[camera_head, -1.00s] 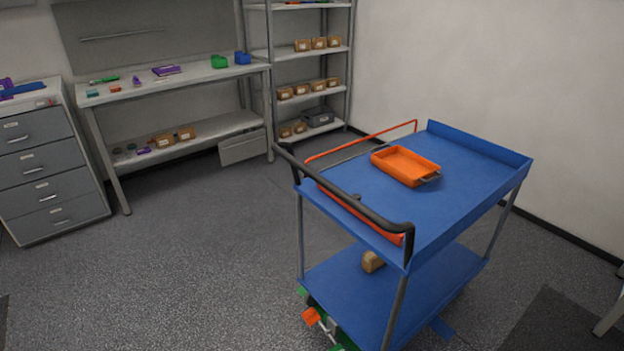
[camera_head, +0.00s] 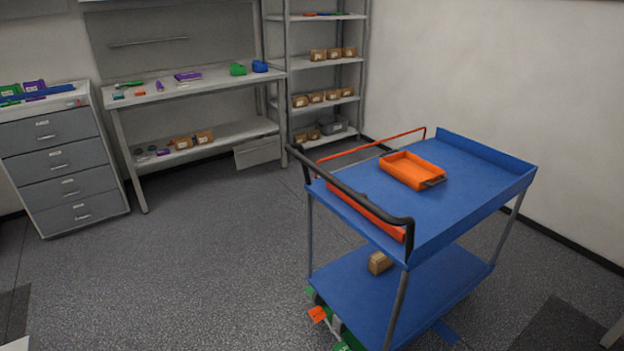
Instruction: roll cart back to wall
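The blue two-shelf cart (camera_head: 464,184) stands right of centre on the grey floor, with its far end towards the white wall (camera_head: 500,70). Its black push handle (camera_head: 350,194) is at the near left end, facing me. An orange tray (camera_head: 412,170) lies on the top shelf and a small brown box (camera_head: 380,263) on the lower shelf. Orange strips run by the handle end and along the back edge. Some floor shows between cart and wall. My gripper is not in view.
A grey drawer cabinet (camera_head: 62,165) and a workbench (camera_head: 200,85) stand at the left and back. A metal shelf rack (camera_head: 318,62) with brown boxes fills the corner. Green and orange pieces (camera_head: 318,314) lie by the cart's near wheels. Open floor (camera_head: 200,270) spreads left of the cart.

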